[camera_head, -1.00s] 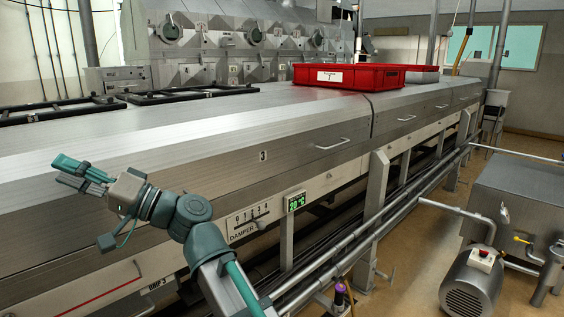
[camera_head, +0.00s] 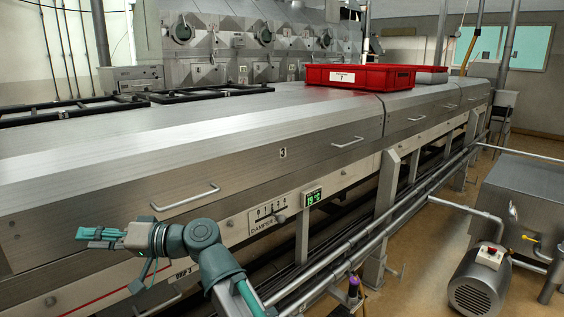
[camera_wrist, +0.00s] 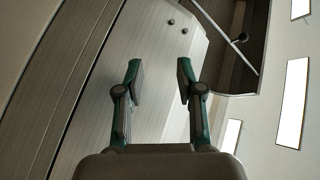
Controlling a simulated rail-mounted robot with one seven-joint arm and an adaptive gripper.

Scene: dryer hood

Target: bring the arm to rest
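My gripper (camera_head: 88,238) is at the lower left of the head view, in front of the long metal dryer hood (camera_head: 215,140). It points left and lies roughly level, apart from any handle. In the wrist view my gripper (camera_wrist: 160,82) shows two fingers spread wide with nothing between them. The hood's metal surface (camera_wrist: 110,110) shows behind and between the fingers, with a dark gap beyond its edge. A hood handle (camera_head: 186,197) is to the right of and above the fingertips in the head view.
A red crate (camera_head: 360,84) sits on top of the hood. A damper scale (camera_head: 268,218) and a green-lit display (camera_head: 313,197) are on the hood's lower front. Pipes (camera_head: 390,225) run along its right side. A motor (camera_head: 480,285) stands on the floor at the lower right.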

